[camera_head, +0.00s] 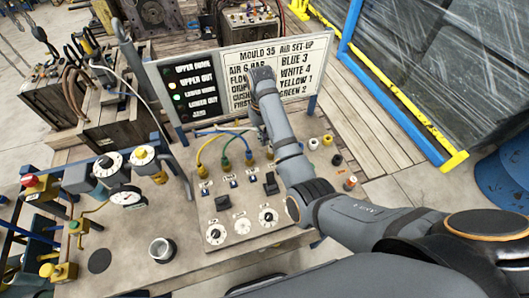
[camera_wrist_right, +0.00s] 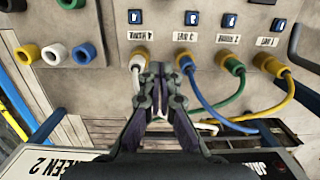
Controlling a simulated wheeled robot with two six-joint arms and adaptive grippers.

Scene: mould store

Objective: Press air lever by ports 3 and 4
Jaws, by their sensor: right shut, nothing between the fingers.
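The air panel (camera_head: 240,212) stands on the bench with a row of hose ports. A black lever (camera_head: 271,183) stands on it below the ports at the right of the row. A similar black lever (camera_head: 223,203) stands further left, by the yellow and green hoses. My right gripper (camera_wrist_right: 158,68) is shut and empty. In the wrist view its fingertips are at the port with the white hose (camera_wrist_right: 138,60); I cannot tell whether they touch. In the head view my right arm reaches over the panel and hides part of the port row. My left gripper is not in view.
Blue (camera_wrist_right: 200,95), green (camera_wrist_right: 232,105) and yellow hoses (camera_head: 203,150) loop behind the ports. A sign board (camera_head: 295,75) stands behind them. Spare coloured plugs (camera_head: 336,160) sit at the right.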

